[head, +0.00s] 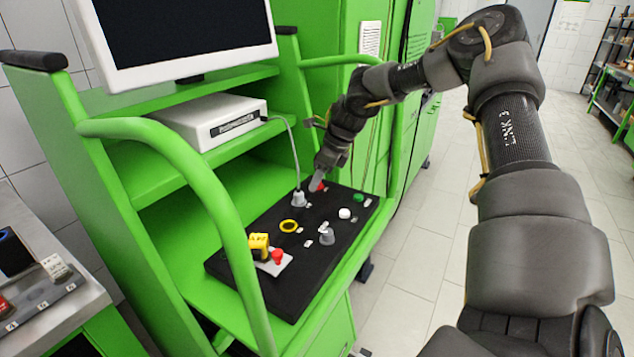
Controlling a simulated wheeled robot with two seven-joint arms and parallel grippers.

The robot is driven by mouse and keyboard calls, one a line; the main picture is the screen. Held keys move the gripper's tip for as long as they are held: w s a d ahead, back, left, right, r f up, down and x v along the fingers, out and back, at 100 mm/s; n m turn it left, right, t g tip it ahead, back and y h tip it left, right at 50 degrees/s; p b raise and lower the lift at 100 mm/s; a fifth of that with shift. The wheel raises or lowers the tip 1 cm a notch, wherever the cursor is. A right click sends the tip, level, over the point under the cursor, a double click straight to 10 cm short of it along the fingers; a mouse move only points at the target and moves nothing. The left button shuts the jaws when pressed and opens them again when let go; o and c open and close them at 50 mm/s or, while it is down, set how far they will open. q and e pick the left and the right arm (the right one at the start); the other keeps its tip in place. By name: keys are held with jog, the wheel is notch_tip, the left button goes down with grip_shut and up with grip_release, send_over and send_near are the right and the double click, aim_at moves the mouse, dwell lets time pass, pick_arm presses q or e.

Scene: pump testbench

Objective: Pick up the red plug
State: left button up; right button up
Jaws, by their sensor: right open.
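A small red part (321,187), which looks like the red plug, shows at the far edge of the black panel (262,262) on the green cart. My right gripper (317,179) reaches down to it from above with open fingers. The fingers and the gripper body hide most of the red part, and I cannot tell whether they touch it. My left gripper is not in view.
A grey plug with a cable (298,198) stands close to the left of my right gripper. The panel also carries a yellow ring (288,226), a grey knob (326,235), a white button (344,213), a green button (358,198) and a yellow box (259,245) beside a red button (277,256). A green rail (215,205) curves in front.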

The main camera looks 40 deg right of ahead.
jog(key=shift+c, duration=0.6)
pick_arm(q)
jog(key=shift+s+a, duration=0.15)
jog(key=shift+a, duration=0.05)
pick_arm(e)
jog(key=c, duration=0.8)
jog(key=shift+r, duration=0.1)
